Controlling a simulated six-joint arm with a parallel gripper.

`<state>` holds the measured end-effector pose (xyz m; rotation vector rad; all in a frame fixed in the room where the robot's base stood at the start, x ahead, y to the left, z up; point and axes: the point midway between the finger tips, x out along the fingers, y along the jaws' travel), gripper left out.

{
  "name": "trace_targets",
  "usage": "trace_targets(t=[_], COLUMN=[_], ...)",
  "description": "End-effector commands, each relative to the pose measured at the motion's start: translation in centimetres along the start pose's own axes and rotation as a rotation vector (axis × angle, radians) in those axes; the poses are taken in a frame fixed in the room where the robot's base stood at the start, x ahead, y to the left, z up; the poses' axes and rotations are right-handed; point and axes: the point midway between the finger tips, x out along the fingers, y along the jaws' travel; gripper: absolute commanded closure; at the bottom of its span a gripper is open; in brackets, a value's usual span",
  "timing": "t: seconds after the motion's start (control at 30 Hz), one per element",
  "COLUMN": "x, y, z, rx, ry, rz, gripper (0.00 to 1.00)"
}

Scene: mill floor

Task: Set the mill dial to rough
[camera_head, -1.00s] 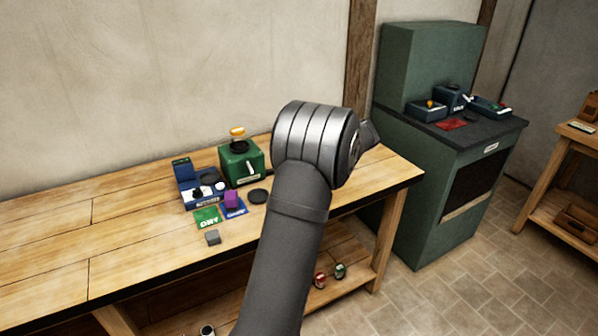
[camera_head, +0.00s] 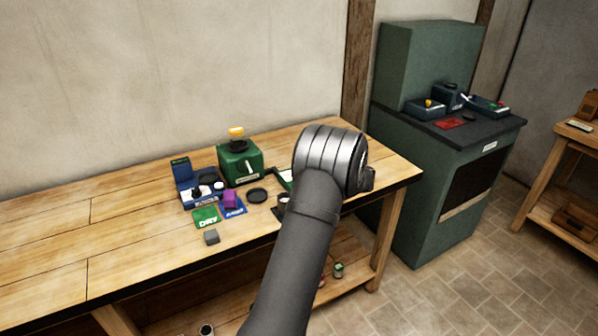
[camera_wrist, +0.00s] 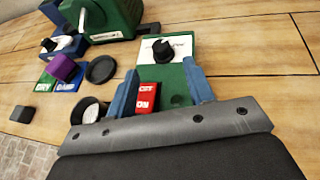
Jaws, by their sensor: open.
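A black dial knob (camera_wrist: 163,50) stands on a white plate (camera_wrist: 182,44) on a green board (camera_wrist: 172,78), ahead of my gripper in the wrist view. Any marks on the plate are too blurred to read. My gripper (camera_wrist: 160,72) is open, with one blue finger on each side of the board's near part. A red block with white lettering (camera_wrist: 146,100) lies between the fingers, near the left one. In the head view my arm hides the gripper and the knob; only the board's left edge (camera_head: 283,178) shows. A green machine with a white lever (camera_head: 241,163) stands to the left.
Left of the board are a black disc (camera_head: 257,195), a purple block (camera_head: 231,199), green and blue cards (camera_head: 206,217), a blue unit (camera_head: 190,172) and a grey block (camera_head: 211,237). A round dark cup (camera_wrist: 88,110) is beside my left finger. The bench (camera_head: 130,215) is clear farther left.

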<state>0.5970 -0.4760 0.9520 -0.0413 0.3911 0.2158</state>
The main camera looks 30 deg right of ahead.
Motion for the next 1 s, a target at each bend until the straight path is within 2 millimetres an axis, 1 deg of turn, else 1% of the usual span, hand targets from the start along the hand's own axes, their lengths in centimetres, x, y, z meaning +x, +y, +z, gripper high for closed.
trace_targets(t=[0.03, 0.2, 0.3, 0.4, 0.53, 0.8, 0.83, 0.97, 1.0], x=[1.3, 4.7, 6.2, 7.3, 8.0, 8.1, 8.1, 8.1, 8.1], y=[0.0, 0.0, 0.0, 0.0, 0.0, 0.0, 0.0, 0.0, 0.0], z=[0.0, 0.0, 0.0, 0.0, 0.0, 0.0, 0.0, 0.0, 0.0], rx=[-0.001, -0.002, -0.001, -0.002, -0.002, -0.001, -0.001, -0.001, -0.001], ry=[0.000, 0.000, 0.000, 0.000, 0.000, 0.000, 0.000, 0.000, 0.000], rz=[0.002, 0.001, 0.001, 0.000, 0.000, -0.001, -0.001, -0.001, -0.001], gripper=[0.52, 0.52, 0.52, 0.52, 0.52, 0.52, 0.54, 0.79, 0.87])
